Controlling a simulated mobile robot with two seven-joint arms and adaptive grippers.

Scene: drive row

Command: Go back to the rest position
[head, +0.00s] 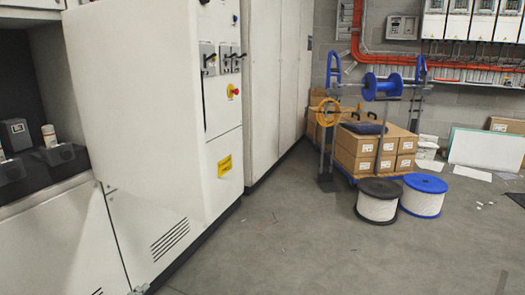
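Neither of my grippers can be made out in the head view, so I cannot see what they hold. The task names no object. A row of tall off-white cabinets (135,95) runs along the left side. The nearer one carries black switch handles, a red knob on a yellow plate (233,90) and a yellow label (224,166).
Open grey floor (290,240) lies in front and to the right. Two cable drums, one black-topped (377,209) and one blue-topped (423,204), stand before stacked cardboard boxes (357,147) and a blue reel stand (331,70). A white panel (485,149) leans at the back wall.

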